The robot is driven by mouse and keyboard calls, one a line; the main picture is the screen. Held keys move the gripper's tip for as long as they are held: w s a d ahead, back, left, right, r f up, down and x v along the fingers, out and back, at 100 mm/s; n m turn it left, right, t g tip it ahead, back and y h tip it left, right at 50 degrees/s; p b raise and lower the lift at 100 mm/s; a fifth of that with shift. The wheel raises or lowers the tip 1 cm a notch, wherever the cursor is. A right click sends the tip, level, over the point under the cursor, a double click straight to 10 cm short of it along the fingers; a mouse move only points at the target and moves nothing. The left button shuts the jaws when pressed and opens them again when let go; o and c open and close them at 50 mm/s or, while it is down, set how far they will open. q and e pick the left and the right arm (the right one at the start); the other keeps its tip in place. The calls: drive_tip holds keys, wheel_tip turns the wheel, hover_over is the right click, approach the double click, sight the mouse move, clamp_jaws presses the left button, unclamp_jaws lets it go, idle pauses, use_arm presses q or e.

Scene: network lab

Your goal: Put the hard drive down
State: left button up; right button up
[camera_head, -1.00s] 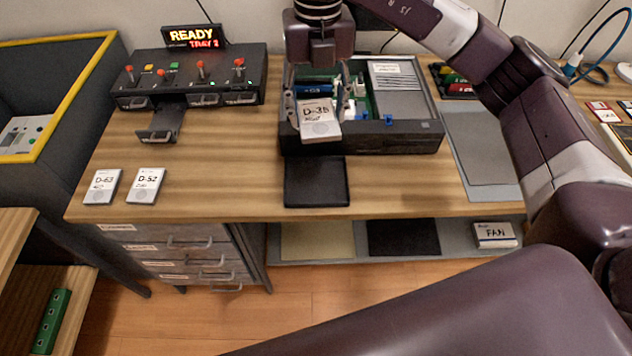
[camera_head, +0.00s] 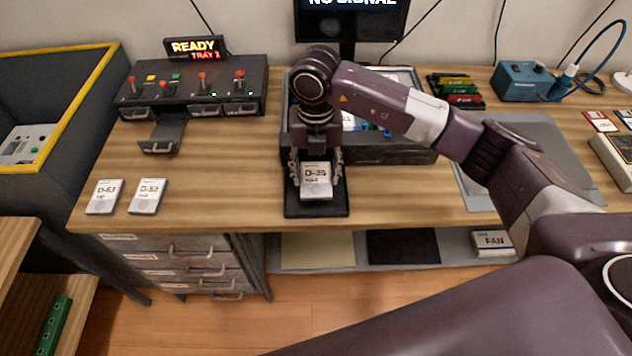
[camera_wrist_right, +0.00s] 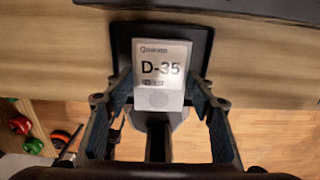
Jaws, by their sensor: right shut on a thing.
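The hard drive (camera_head: 317,186) labelled D-35 is a small white-faced block. It is over the black square mat (camera_head: 318,210) at the table's front edge; whether it touches the mat is unclear. My right gripper (camera_head: 316,178) points down and is shut on the drive, one finger on each side. In the right wrist view the drive (camera_wrist_right: 161,72) lies between the fingers, with the black mat (camera_wrist_right: 203,48) behind it. My left gripper is not in view.
The open computer case (camera_head: 395,152) stands behind my right gripper. Two drives, D-63 (camera_head: 104,197) and D-53 (camera_head: 148,196), lie at the left. A tester with a READY sign (camera_head: 195,47) has one tray (camera_head: 164,136) pulled out. The wood between is clear.

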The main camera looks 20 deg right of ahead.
sight(316, 179)
wheel_tip(316, 179, down, 4)
drive_tip(key=shift+f, duration=0.1)
drive_tip(key=shift+f, duration=0.15)
drive_tip(key=o, duration=1.3)
drive_tip(key=shift+r, duration=0.25)
wheel_tip(316, 179, up, 12)
drive_tip(key=shift+b, duration=0.75)
